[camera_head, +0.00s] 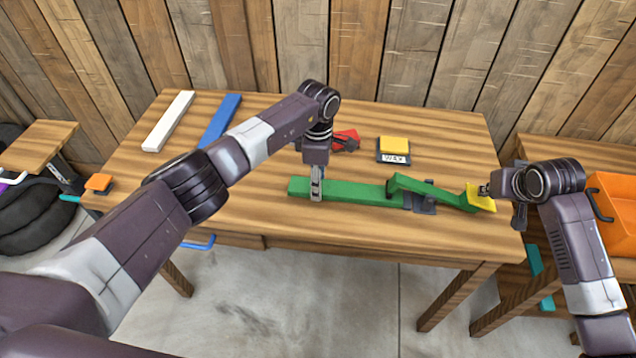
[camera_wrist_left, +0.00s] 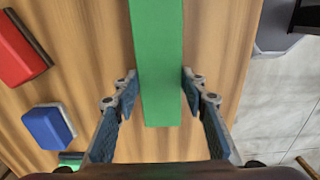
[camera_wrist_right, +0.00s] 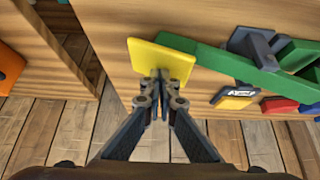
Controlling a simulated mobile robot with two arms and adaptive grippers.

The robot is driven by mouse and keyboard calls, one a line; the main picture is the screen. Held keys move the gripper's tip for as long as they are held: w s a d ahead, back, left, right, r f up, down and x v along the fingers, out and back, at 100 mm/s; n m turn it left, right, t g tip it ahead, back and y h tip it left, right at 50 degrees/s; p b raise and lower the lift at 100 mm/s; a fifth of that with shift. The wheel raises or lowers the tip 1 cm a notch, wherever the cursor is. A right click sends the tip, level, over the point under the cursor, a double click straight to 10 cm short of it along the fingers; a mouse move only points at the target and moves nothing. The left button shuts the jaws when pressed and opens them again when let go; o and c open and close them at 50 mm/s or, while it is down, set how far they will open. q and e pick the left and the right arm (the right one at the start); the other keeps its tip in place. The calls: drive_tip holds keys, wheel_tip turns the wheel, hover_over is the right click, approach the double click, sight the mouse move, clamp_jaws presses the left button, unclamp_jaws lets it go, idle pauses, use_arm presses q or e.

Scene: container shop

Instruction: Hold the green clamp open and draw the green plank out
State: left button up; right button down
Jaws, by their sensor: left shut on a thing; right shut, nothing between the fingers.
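The green plank (camera_head: 350,192) lies flat on the workbench, its right end by the green clamp (camera_head: 440,192). The clamp has a green lever on a dark base (camera_head: 422,204) and a yellow pad (camera_head: 482,198) at its right end. The lever's left end stands higher than its pad end. Whether its dark foot touches the plank I cannot tell. My left gripper (camera_head: 316,190) is shut on the plank near its left end; the plank (camera_wrist_left: 158,60) sits between both fingers. My right gripper (camera_head: 486,190) is shut and empty, its tips at the yellow pad (camera_wrist_right: 165,62).
A white plank (camera_head: 168,121) and a blue plank (camera_head: 219,120) lie at the back left. A red clamp (camera_head: 345,140) and a yellow-topped wax tin (camera_head: 394,150) stand behind the green plank. An orange bin (camera_head: 612,210) is at the right. The bench front is clear.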

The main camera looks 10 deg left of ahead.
sight(294, 183)
use_arm(q)
drive_tip(key=shift+a, duration=0.1)
use_arm(e)
drive_tip(key=shift+s+f, duration=0.1)
drive_tip(key=shift+f, duration=0.05)
use_arm(q)
drive_tip(key=shift+a, duration=3.15)
use_arm(e)
drive_tip(key=shift+a, duration=0.1)
use_arm(q)
drive_tip(key=shift+r, duration=0.1)
drive_tip(key=shift+r, duration=3.45)
use_arm(e)
wheel_tip(294, 183, up, 9)
use_arm(q)
drive_tip(key=shift+f, duration=0.1)
